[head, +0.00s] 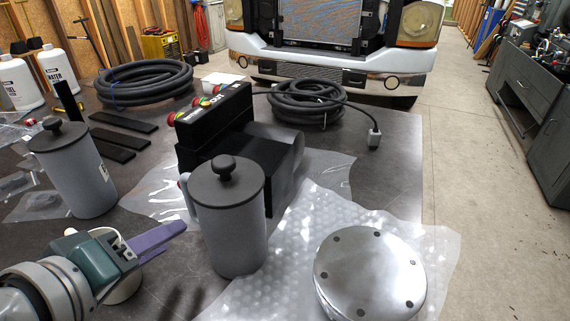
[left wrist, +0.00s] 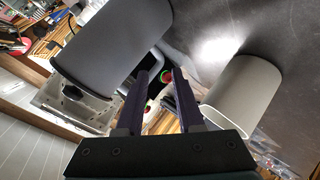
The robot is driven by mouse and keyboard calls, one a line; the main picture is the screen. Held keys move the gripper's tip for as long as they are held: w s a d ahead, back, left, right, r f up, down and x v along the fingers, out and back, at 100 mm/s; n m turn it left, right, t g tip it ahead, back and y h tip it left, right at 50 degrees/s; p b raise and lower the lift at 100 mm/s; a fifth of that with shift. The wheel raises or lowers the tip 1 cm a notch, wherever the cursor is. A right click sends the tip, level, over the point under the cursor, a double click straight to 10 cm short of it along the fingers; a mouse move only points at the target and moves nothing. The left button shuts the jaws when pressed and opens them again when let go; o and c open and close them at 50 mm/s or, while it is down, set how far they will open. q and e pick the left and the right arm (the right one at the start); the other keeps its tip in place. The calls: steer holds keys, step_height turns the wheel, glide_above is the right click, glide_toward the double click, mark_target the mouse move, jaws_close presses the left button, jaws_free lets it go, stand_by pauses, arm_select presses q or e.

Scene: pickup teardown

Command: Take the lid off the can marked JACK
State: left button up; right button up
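A grey can (head: 235,235) with a dark round lid (head: 226,181) and knob stands upright at front centre. A second grey can (head: 82,180) with a dark knobbed lid (head: 58,136) stands at left; part of a pale label shows at its right edge. I cannot read JACK on either can. My left gripper (head: 180,228) is at lower left, between and in front of the cans, touching neither. Its purple fingers are apart and empty in the left wrist view (left wrist: 159,72). A grey cylinder (left wrist: 115,45) and a paler one (left wrist: 245,95) flank them there. My right gripper is out of view.
A round metal cover (head: 370,275) lies on bubble wrap (head: 295,255) at front right. A black box with red buttons (head: 215,112) stands behind the centre can. A white round object (head: 123,289) is under my left gripper. Coiled hoses (head: 145,82) lie further back.

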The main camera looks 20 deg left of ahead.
mark_target(197, 216)
arm_select(q)
steer(key=b+x, duration=0.1)
steer(key=x, duration=0.6)
steer(key=shift+w+a, duration=0.2)
steer(key=shift+w, duration=0.15)
steer(key=shift+c, duration=0.4)
jaws_close()
steer(key=shift+r, duration=0.15)
stand_by(0.5)
